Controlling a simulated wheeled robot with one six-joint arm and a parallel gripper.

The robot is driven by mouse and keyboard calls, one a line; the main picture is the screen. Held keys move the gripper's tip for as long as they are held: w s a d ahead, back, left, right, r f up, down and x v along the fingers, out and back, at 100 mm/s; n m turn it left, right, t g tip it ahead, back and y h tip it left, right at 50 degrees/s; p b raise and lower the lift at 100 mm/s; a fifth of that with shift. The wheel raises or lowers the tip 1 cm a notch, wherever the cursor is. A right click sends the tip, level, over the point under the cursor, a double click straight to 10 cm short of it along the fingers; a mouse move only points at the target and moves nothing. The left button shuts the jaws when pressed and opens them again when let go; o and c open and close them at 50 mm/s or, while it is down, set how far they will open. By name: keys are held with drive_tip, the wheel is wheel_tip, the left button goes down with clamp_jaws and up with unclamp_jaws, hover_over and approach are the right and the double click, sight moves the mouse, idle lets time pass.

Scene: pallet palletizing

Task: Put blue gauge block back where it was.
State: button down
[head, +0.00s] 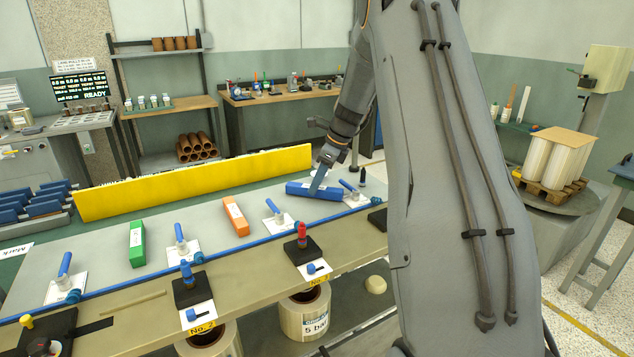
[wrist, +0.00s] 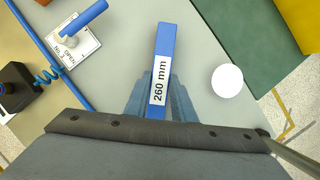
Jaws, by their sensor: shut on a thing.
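The blue gauge block (head: 314,191) is a long bar near the right part of the grey-green bench top. My gripper (head: 321,180) reaches down from above and is shut on it. In the wrist view the blue block (wrist: 166,42) points away from me between the fingers of my gripper (wrist: 160,95), with a white "260 mm" label facing up. Its near end is hidden by the gripper. I cannot tell whether it touches the bench. A green block (head: 138,243) and an orange block (head: 236,215) lie apart to its left.
A long yellow bar (head: 195,181) stands along the back of the bench. Several blue-handled valves on white plates, such as one (head: 275,214), line the front. The wrist view shows a valve (wrist: 80,32) left of the block and a white disc (wrist: 227,81) to its right.

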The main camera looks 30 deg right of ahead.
drive_tip(key=shift+f, duration=0.15)
drive_tip(key=c, duration=1.5)
unclamp_jaws()
drive_tip(key=b+v, duration=0.3)
drive_tip(key=v, duration=1)
drive_tip(key=shift+f, duration=0.1)
